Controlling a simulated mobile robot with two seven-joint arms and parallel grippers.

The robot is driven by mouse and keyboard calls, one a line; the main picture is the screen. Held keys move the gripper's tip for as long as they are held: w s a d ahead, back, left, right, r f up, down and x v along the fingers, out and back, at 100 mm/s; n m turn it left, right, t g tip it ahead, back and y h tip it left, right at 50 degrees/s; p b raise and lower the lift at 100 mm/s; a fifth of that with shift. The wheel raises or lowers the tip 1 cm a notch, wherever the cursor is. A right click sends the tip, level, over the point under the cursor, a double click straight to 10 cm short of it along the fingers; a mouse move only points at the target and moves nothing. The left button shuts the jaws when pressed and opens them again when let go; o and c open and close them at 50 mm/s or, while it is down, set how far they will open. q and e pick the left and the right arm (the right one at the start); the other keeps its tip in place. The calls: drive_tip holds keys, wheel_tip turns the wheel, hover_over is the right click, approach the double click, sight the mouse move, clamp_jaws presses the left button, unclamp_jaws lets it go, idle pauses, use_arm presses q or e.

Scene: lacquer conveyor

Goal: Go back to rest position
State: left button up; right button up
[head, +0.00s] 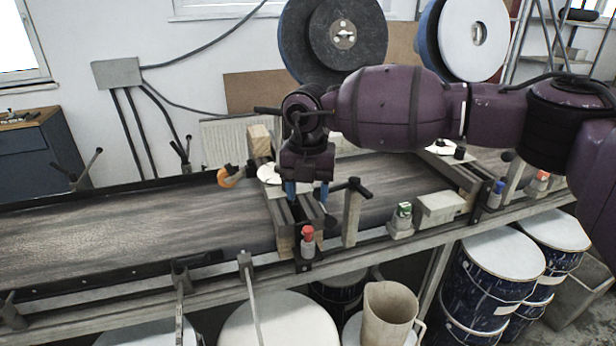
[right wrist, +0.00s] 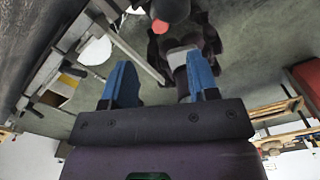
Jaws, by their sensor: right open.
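My right gripper (head: 307,192) hangs from the purple arm that comes in from the right. It points down over the conveyor's front side, just above a wooden and metal cross frame (head: 283,222). Its blue fingers are apart and nothing shows between them in the head view. In the right wrist view the two blue fingers of the gripper (right wrist: 161,85) are also spread. A dark part with a red round top (right wrist: 160,27) shows beyond them; whether it touches a finger I cannot tell. My left gripper is not in view.
The long conveyor belt (head: 120,232) is bare at left. A red-capped fitting (head: 307,236), a green-capped one (head: 404,213) and black clamp handles (head: 352,188) stand along the front rail. A beige jug (head: 388,312) and several drums (head: 498,262) stand below. Large reels (head: 300,45) are behind.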

drive_tip(key=shift+a+n, duration=0.2)
drive_tip(key=shift+n, duration=0.2)
drive_tip(key=s+a+r+n+y, duration=0.1)
drive_tip(key=s+a+r+y, duration=0.3)
drive_tip(key=a+r+y, duration=0.5)
drive_tip(key=s+a+r+n+y, duration=0.1)
drive_tip(key=s+a+r+y, duration=0.3)
drive_tip(key=a+r+y, duration=0.5)
drive_tip(key=w+d+f+m+t, duration=0.3)
drive_tip(key=d+f+m+t, duration=0.1)
drive_tip(key=d+m+t, duration=0.25)
drive_tip(key=w+d+f+m+t, duration=0.3)
drive_tip(key=d+m+t, duration=0.2)
drive_tip(key=m+t, duration=0.25)
drive_tip(key=d+f+m+t+h, duration=0.3)
drive_tip(key=d+f+m+h, duration=0.6)
drive_tip(key=d+f+m, duration=0.55)
drive_tip(key=s+d+f+m+g+h, duration=0.1)
drive_tip(key=s+d+f+m+h, duration=0.2)
drive_tip(key=s+d+f, duration=0.55)
drive_tip(key=s+d+f+m+g+h, duration=0.1)
drive_tip(key=s+d+f+m+h, duration=0.4)
drive_tip(key=f, duration=0.6)
drive_tip(key=s+d+f+g+h, duration=0.1)
drive_tip(key=s+d+f+g, duration=0.2)
drive_tip(key=s+d+f, duration=0.3)
drive_tip(key=s+f, duration=0.5)
drive_tip(key=s, duration=0.3)
drive_tip(key=shift+d+g, duration=0.3)
